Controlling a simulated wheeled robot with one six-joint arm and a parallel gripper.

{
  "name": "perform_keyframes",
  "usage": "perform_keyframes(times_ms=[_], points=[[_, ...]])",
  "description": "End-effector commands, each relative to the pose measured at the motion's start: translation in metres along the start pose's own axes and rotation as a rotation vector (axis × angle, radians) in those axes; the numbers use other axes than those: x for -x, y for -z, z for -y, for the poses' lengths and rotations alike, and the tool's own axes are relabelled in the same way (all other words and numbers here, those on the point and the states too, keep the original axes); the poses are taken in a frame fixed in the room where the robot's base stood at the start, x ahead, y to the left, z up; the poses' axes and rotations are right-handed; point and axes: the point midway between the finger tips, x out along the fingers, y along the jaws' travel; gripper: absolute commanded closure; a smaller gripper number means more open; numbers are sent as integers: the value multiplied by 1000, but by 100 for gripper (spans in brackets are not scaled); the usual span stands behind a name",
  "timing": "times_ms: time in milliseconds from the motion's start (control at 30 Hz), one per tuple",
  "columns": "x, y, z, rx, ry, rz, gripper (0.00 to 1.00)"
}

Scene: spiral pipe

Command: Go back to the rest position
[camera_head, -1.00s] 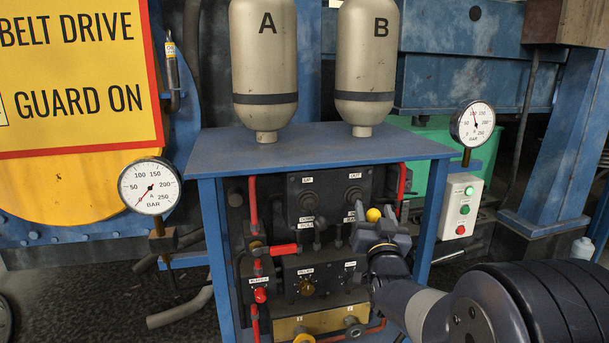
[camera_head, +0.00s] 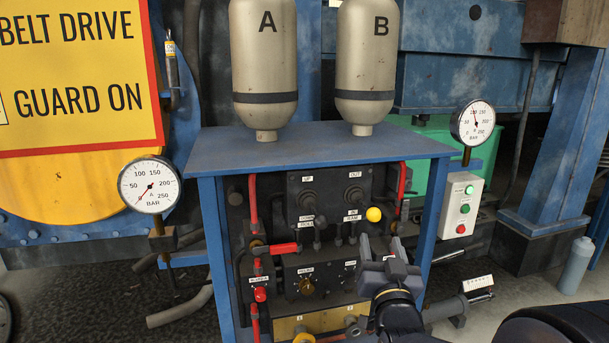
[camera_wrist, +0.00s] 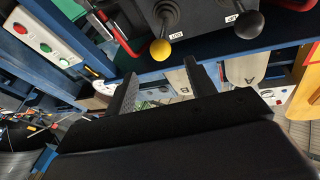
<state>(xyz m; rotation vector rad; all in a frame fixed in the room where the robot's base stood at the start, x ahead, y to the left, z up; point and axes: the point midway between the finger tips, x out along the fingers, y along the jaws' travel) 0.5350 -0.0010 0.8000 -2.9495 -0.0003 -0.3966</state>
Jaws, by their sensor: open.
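My gripper (camera_head: 382,247) is open and empty in front of the right side of the blue hydraulic stand (camera_head: 300,152). In the head view it sits just below the yellow lever knob (camera_head: 374,214). In the wrist view my two dark fingers (camera_wrist: 160,68) point up toward the lever panel, and the yellow knob (camera_wrist: 160,50) shows beyond them, apart from both. A black lever knob (camera_wrist: 248,25) is to its right. My gripper hides part of the stand's lower right.
Tanks A (camera_head: 264,65) and B (camera_head: 366,65) stand on top. Gauges flank the stand at left (camera_head: 149,186) and right (camera_head: 473,123). A button box (camera_head: 463,206) is on the right. A labelled pipe end (camera_head: 462,300) and a grey bottle (camera_head: 576,266) are at lower right.

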Motion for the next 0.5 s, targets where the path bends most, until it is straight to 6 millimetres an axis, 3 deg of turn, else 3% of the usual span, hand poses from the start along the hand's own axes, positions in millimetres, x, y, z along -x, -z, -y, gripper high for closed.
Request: perform_keyframes(times_ms=[100, 500], points=[[18, 0, 0, 0, 0, 1, 48], [-57, 0, 0, 0, 1, -3, 48]])
